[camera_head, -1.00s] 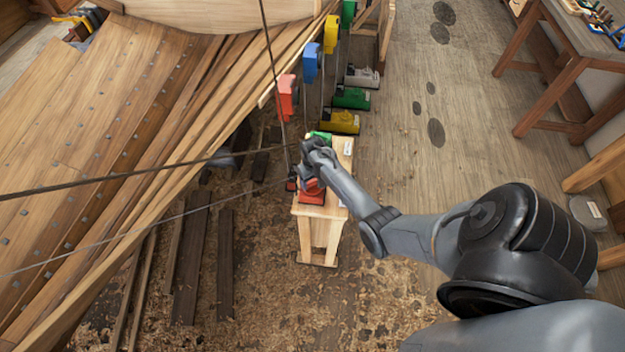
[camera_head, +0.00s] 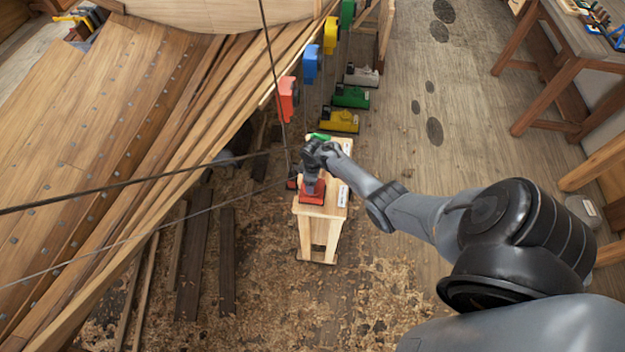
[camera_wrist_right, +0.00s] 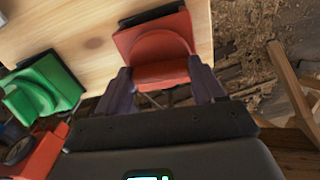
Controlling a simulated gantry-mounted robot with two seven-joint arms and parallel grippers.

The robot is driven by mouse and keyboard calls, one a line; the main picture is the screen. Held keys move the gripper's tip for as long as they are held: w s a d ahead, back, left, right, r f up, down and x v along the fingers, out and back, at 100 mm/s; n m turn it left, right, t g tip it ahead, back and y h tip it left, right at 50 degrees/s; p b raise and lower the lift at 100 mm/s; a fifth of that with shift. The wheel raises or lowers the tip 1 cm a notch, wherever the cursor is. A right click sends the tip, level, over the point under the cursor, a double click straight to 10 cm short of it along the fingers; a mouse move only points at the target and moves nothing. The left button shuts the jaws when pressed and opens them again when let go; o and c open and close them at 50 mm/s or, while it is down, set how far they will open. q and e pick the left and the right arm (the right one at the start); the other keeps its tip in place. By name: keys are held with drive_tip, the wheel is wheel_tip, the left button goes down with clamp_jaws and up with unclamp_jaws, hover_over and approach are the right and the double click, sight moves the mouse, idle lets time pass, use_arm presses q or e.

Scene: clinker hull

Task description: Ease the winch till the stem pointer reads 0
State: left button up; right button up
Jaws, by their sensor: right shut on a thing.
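A light wooden stand (camera_head: 318,238) carries a red piece (camera_head: 313,197) on its top, with a green piece (camera_head: 320,137) at its far end. My right gripper (camera_head: 311,178) comes down over the red piece. In the right wrist view, the red piece (camera_wrist_right: 160,55) has a black part behind it and sits between the two fingers of my right gripper (camera_wrist_right: 165,85), which is shut on it. The green piece (camera_wrist_right: 40,90) lies to its left there. I cannot make out a stem pointer or its reading, nor tell surely which thing is the winch. My left gripper is out of view.
Planks of the hull (camera_head: 90,150) fill the left. Dark ropes (camera_head: 130,184) cross from the left edge. Several coloured blocks hang behind the stand, including a red one (camera_head: 288,98). A yellow floor unit (camera_head: 339,121) stands beyond. A workbench (camera_head: 580,50) is at upper right.

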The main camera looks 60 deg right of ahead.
drive_tip(key=shift+n, duration=1.3)
drive_tip(key=o, duration=1)
drive_tip(key=shift+o, duration=0.2)
wheel_tip(320, 180, up, 11)
drive_tip(key=p, duration=0.3)
drive_tip(key=shift+p, duration=0.35)
